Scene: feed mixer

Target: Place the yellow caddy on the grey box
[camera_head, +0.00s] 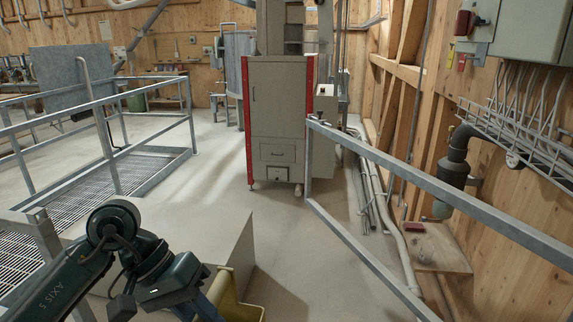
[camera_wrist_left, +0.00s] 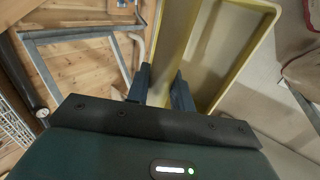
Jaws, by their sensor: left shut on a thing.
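The yellow caddy (camera_head: 246,311) is at the bottom edge of the head view, partly cut off. In the left wrist view its yellow middle part (camera_wrist_left: 172,50) runs between the fingers, with an open compartment (camera_wrist_left: 222,55) to the right. My left gripper (camera_wrist_left: 161,88) is shut on the caddy; it also shows in the head view (camera_head: 212,296). The grey box (camera_head: 222,232) has a pale flat top and stands just beyond the gripper, partly hidden by my left arm. I cannot tell whether the caddy touches the box. My right gripper is not in view.
A metal railing (camera_head: 430,187) runs down the right side. Another railing (camera_head: 150,87) borders a grated platform (camera_head: 60,205) at the left. A tall cabinet (camera_head: 278,115) with red edges stands behind. The floor (camera_head: 295,240) between box and right railing is clear.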

